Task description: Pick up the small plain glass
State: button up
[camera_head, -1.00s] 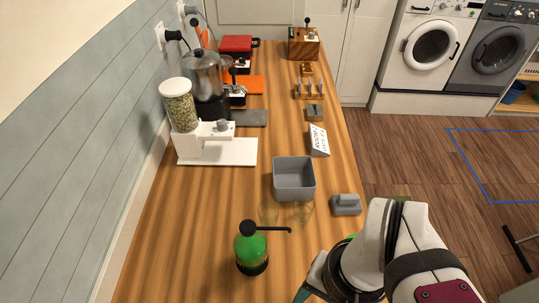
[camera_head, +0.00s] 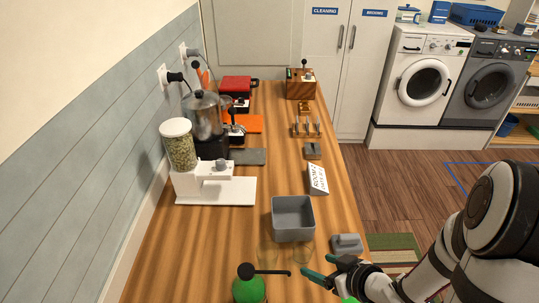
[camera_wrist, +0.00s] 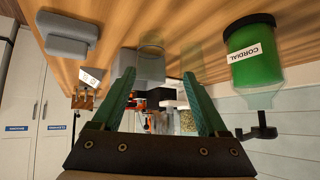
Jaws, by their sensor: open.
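Two faint, see-through glasses stand on the wooden counter in front of the grey bin: a left glass (camera_head: 267,253) and a right glass (camera_head: 302,253). I cannot tell which one is the small plain glass. My gripper (camera_head: 322,269), with teal fingers, is open and empty, just right of the right glass and apart from it. In the wrist view, which is upside down, the open fingers (camera_wrist: 159,75) point toward the bin, and one clear glass (camera_wrist: 151,48) shows faintly beyond them. The glass outlines are hard to see.
A green cordial bottle (camera_head: 249,289) with a long spout stands near the left glass. The grey bin (camera_head: 293,236) is behind the glasses. A grey block-like dish (camera_head: 346,243) lies at the counter's right edge. A white grinder (camera_head: 215,190) stands farther left.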

aim_at(267, 257)
jog(key=a+f+n+y, duration=0.1)
jog(key=a, duration=0.1)
jog(key=a+f+n+y, duration=0.1)
jog(key=a, duration=0.2)
jog(key=a+n+t+y, duration=0.1)
jog(key=a+y, duration=0.1)
jog(key=shift+w+a+f, duration=0.3)
jog(key=shift+a+f, duration=0.05)
jog(key=shift+f, duration=0.05)
jog(key=shift+w+a+f, duration=0.1)
jog(key=shift+w+f, duration=0.15)
jog(key=x, duration=0.7)
jog(key=shift+w, duration=0.2)
grip_shut()
